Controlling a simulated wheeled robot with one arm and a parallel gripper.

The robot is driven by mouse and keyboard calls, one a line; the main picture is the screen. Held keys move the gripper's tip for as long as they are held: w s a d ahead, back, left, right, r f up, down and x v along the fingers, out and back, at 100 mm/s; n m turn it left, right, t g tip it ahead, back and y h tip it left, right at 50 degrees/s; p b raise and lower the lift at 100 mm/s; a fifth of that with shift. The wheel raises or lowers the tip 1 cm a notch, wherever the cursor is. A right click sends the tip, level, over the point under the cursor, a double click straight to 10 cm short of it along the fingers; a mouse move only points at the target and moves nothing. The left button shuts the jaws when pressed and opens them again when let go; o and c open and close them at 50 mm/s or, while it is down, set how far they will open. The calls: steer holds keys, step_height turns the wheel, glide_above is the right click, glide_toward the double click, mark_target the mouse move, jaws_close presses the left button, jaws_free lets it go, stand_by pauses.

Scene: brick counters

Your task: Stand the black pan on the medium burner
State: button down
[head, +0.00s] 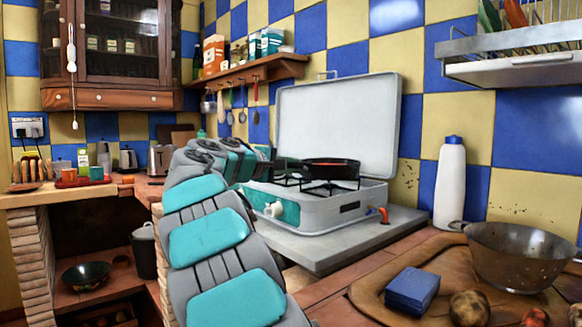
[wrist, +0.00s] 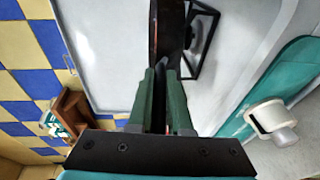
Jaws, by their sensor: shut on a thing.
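The black pan (head: 331,169) appears level over the right-hand burner grate (head: 329,187) of the camping stove (head: 312,218) in the head view. I cannot tell whether its base touches the grate. My gripper (wrist: 162,72) is shut on the pan's handle. In the wrist view the pan (wrist: 168,25) shows edge-on beyond the fingers, with a grate (wrist: 205,38) to its right. Another grate (head: 284,181) lies left of the pan, partly hidden by my arm. Which burner is the medium one is not clear.
The stove's raised lid (head: 340,120) stands right behind the pan. A white bottle (head: 450,185), a metal colander (head: 515,252) and a blue box (head: 412,290) stand to the right. A shelf (head: 255,83) with hanging utensils is above left.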

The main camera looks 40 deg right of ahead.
steer(key=shift+f, duration=0.2)
steer(key=c, duration=0.8)
jaws_free()
steer(key=shift+c, duration=0.2)
steer(key=shift+r, duration=0.35)
steer(key=v, duration=1.2)
steer(key=shift+b, duration=0.35)
steer(key=shift+f, duration=0.1)
